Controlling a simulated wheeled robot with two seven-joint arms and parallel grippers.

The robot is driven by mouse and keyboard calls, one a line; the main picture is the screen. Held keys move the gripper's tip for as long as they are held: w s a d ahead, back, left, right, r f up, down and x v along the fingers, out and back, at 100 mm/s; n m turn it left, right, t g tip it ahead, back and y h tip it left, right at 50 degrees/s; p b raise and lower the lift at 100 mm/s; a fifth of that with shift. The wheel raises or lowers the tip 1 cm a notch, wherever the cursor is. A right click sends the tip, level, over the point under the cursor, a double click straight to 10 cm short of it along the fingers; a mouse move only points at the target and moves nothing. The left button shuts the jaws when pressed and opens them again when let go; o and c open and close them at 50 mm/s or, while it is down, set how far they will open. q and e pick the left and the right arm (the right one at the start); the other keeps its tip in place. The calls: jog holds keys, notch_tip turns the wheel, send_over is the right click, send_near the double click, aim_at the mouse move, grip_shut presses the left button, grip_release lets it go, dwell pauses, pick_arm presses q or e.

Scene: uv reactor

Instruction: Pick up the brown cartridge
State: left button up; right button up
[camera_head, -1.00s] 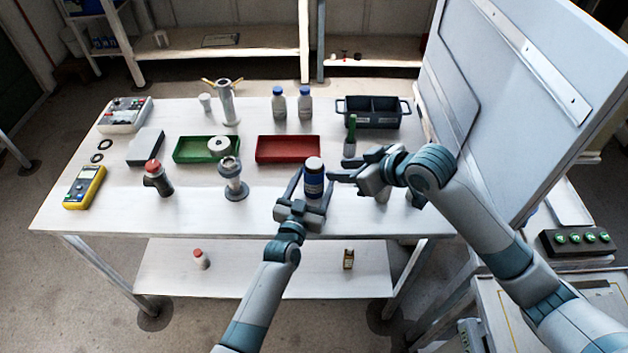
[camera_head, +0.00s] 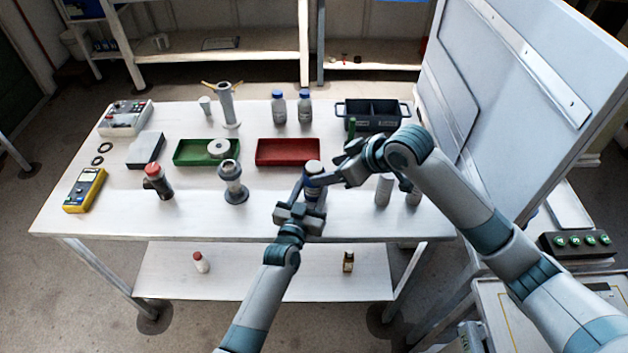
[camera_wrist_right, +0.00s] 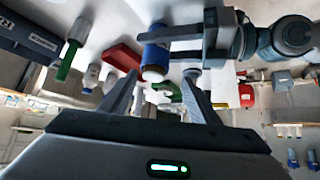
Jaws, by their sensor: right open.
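In the right wrist view, the cartridge lies just beyond my open right fingers (camera_wrist_right: 161,82). The fingers partly hide the cartridge in the head view.
A red tray (camera_head: 288,162) and a green tray (camera_head: 188,160) lie behind. A flanged metal piece (camera_head: 232,185) and a red-capped dark piece (camera_head: 157,184) stand to the left. Pale cylinders (camera_head: 383,190) stand right, under my right arm. A large panel (camera_head: 520,90) borders the right.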

jog(key=a, duration=0.1)
jog(key=w+a+n+g+h, duration=0.1)
jog(key=w+a+g, duration=0.1)
jog(key=shift+w+a+r+n, duration=0.15)
jog(key=shift+r+n, duration=0.1)
jog(key=shift+n, duration=0.15)
jog(key=shift+w+a+r+n+g+h, duration=0.7)
jog(key=shift+a+r+n+g+h, duration=0.1)
jog(key=shift+r+h, duration=0.2)
notch_tip(320, 180, up, 8)
jog(key=w+n+g+h, duration=0.1)
jog(key=n+g+h, duration=0.1)
jog(key=h, duration=0.1)
jog(key=shift+w+d+f+h, duration=0.15)
jog(key=shift+w+d+h, duration=0.15)
jog(key=shift+h, duration=0.1)
send_over(314, 166)
jog(key=shift+w+a+f, duration=0.1)
jog(key=shift+f, duration=1.6)
jog(key=shift+w+f, duration=0.1)
jog(key=shift+f, duration=1.6)
jog(key=shift+f, duration=0.1)
jog(key=shift+s+f, duration=0.15)
jog(key=shift+f, duration=2.35)
